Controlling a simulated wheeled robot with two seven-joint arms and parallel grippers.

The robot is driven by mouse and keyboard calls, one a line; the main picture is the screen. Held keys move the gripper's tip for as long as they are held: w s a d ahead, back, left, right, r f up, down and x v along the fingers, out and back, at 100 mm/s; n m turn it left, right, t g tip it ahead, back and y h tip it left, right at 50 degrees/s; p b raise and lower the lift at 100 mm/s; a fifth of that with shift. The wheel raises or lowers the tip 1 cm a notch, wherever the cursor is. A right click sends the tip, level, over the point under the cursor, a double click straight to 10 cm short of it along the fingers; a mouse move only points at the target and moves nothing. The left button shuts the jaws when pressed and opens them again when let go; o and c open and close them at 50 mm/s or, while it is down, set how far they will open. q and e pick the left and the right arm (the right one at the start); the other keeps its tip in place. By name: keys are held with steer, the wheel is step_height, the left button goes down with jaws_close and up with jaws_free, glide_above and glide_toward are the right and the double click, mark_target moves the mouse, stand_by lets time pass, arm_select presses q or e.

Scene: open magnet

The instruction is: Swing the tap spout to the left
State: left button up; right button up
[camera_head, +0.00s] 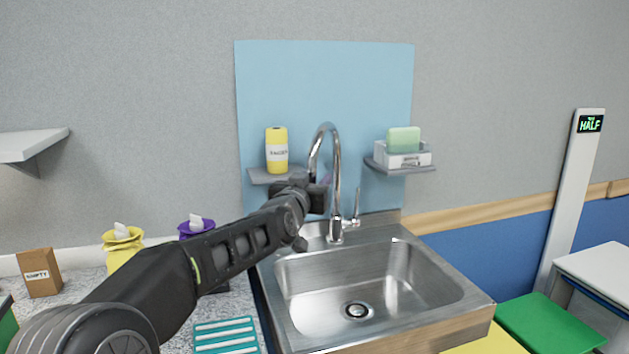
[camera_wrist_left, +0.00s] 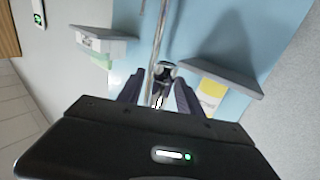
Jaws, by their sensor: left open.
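The chrome tap (camera_head: 336,185) stands at the back of the steel sink, its high curved spout arching over to the left and its lever on the right of the base. My left gripper (camera_head: 318,197) is beside the tap post, just below the spout's free end, and partly hides that area. In the left wrist view, my left gripper (camera_wrist_left: 159,98) has its two fingers apart, with the tap's spout (camera_wrist_left: 161,72) showing between and beyond the fingertips. I cannot tell whether the fingers touch it. My right gripper is not in view.
A shelf with a yellow canister (camera_head: 276,150) is left of the tap; a shelf with a green soap block (camera_head: 404,140) is right. The sink basin (camera_head: 370,285) is empty. Yellow (camera_head: 122,248) and purple (camera_head: 197,227) containers and a brown box (camera_head: 39,272) stand on the left counter.

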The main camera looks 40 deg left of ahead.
arm_select(q)
steer(key=v, duration=0.7)
steer(key=shift+b, duration=0.35)
